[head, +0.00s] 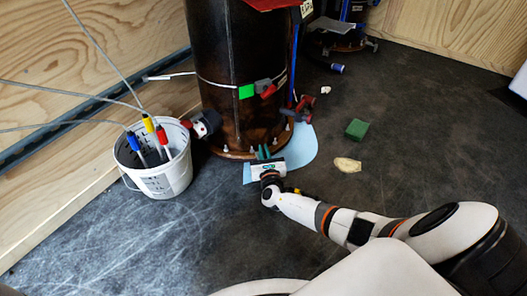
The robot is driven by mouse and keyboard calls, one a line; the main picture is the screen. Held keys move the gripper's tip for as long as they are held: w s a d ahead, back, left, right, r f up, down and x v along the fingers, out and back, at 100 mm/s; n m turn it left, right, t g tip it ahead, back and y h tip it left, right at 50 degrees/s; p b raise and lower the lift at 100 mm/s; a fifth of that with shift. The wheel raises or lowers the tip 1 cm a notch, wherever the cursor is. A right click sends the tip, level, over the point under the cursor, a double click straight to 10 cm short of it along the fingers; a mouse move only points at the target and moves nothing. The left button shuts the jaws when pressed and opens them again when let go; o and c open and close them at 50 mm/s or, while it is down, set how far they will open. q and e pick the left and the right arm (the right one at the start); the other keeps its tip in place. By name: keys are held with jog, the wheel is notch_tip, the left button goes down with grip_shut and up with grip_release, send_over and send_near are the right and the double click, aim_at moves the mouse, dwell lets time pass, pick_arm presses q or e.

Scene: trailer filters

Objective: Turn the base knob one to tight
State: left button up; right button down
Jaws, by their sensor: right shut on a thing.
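A tall dark brown filter tank (232,55) stands on the floor, with small pale bolts or knobs around its base flange (235,153). My right gripper (263,152) reaches the front of this flange, its teal fingertips against the rim. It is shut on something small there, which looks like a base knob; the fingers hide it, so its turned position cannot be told. My left gripper is not in view.
A white bucket (160,182) with colour-capped tools stands left of the tank, near a black side valve (207,123). A light blue sheet (302,148) lies under the gripper. A green block (357,129) and a tan piece (347,164) lie right on the dark floor.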

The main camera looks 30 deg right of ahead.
jog(key=m+g+h, duration=0.1)
jog(key=m+h, duration=0.1)
jog(key=shift+h, duration=0.3)
jog(key=m+g+h, duration=0.1)
jog(key=g+h, duration=0.1)
jog(key=m+g+h, duration=0.2)
jog(key=shift+s+d+m, duration=0.2)
jog(key=shift+m, duration=0.1)
jog(key=shift+s+d+m+g+h, duration=0.1)
jog(key=shift+m+g+h, duration=0.55)
jog(key=shift+g, duration=0.3)
jog(key=shift+s+d+m+g+h, duration=0.1)
jog(key=shift+m+g+h, duration=0.5)
jog(key=shift+g, duration=0.35)
jog(key=shift+m+g, duration=0.25)
jog(key=shift+g, duration=0.05)
jog(key=c, duration=1.5)
grip_release()
